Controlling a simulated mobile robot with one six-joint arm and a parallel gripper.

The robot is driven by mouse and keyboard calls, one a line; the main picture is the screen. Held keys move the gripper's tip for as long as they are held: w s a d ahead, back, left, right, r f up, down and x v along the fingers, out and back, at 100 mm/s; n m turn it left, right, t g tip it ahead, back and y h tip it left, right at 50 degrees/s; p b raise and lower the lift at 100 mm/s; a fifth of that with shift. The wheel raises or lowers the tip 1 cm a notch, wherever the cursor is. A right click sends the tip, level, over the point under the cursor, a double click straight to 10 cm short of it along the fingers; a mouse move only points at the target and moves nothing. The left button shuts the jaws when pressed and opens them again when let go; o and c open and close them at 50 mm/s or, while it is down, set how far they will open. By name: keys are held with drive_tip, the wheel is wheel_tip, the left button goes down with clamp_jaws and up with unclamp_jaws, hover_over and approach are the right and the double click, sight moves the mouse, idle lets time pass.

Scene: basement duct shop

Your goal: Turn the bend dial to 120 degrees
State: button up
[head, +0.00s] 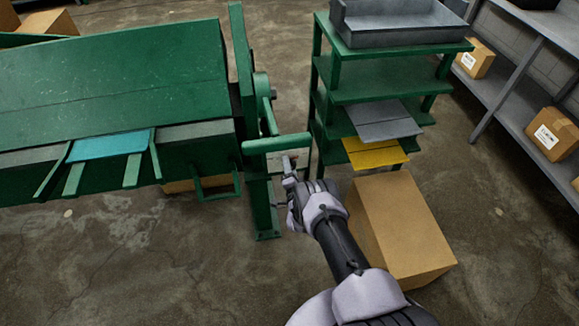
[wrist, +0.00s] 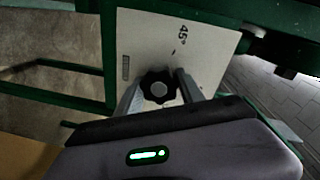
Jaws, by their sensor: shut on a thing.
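The bend dial is a black lobed knob (wrist: 158,87) with a grey centre, in the wrist view. It sits on a pale dial plate (wrist: 205,50) that carries a "45°" mark and a small dark tick. Other marks are hidden or out of view. My gripper (wrist: 160,92) is shut on the knob, one finger on each side of it. In the head view my gripper (head: 288,170) reaches to the right end of the green bending machine (head: 110,75), below its green handle bar (head: 277,143); the knob itself is hidden there. The dial's present setting is not readable.
A green shelf rack (head: 375,93) with grey and yellow sheets stands right of the machine. A cardboard box (head: 400,230) is beside my arm. A blue sheet (head: 110,145) lies on the machine. Grey shelving with boxes is at the far right. Floor at front left is clear.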

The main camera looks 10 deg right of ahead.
drive_tip(key=shift+s+f, duration=0.1)
drive_tip(key=shift+f, duration=0.1)
drive_tip(key=o, duration=1.3)
drive_tip(key=shift+r, duration=0.1)
drive_tip(key=s+p, duration=0.2)
drive_tip(key=s, duration=0.3)
drive_tip(key=s+r+p, duration=0.1)
drive_tip(key=s+p, duration=0.2)
drive_tip(key=s, duration=0.3)
drive_tip(key=s+p, duration=0.3)
drive_tip(key=s, duration=0.3)
drive_tip(key=shift+s+a+r, duration=0.15)
drive_tip(key=shift+a+r, duration=0.05)
drive_tip(key=shift+a, duration=0.15)
